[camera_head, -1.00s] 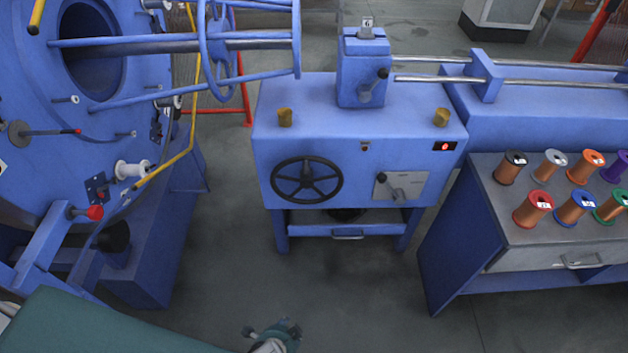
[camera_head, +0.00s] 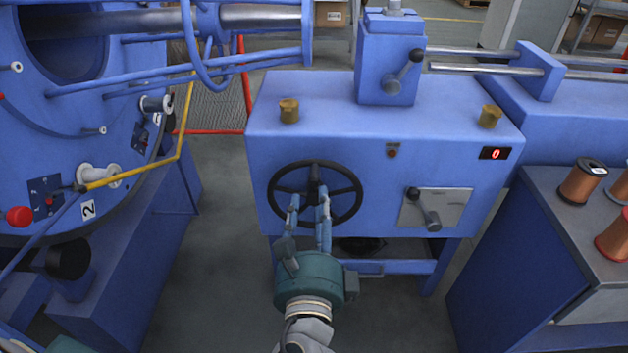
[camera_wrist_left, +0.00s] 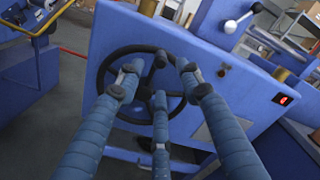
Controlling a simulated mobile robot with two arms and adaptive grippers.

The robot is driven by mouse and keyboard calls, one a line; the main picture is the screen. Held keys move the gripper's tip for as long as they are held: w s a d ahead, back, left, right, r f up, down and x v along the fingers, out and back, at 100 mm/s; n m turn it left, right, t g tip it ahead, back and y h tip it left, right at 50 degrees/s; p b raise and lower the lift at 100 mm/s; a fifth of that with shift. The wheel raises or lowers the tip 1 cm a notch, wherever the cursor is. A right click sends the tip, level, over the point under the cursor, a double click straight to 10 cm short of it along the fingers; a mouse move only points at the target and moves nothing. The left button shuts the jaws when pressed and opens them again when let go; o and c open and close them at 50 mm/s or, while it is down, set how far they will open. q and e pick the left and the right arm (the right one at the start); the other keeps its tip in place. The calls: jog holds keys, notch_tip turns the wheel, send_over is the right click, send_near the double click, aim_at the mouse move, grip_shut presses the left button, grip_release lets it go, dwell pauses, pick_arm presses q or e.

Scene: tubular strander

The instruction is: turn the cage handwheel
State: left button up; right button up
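The cage handwheel (camera_head: 347,212), black and spoked, is on the front of the blue machine box. It also shows in the wrist view (camera_wrist_left: 103,88). My left gripper (camera_head: 308,199), with blue-grey fingers and a teal body, is in front of the wheel and covers its lower middle. Whether a fingertip touches the wheel I cannot tell. My right gripper is not in view.
A grey plate with a lever (camera_head: 436,208) is right of the wheel. A red display (camera_head: 495,154) reads 0. The blue ringed cage machine (camera_head: 75,130) stands at left. A bench with wire spools (camera_head: 582,183) is at right. Bare floor (camera_head: 225,260) lies between.

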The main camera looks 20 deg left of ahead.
aim_at(313, 184)
pick_arm(q)
jog(key=x, duration=0.8)
jog(key=shift+w+a+b, duration=0.1)
jog(key=shift+w+b, duration=0.2)
jog(key=shift+w, duration=0.05)
grip_shut()
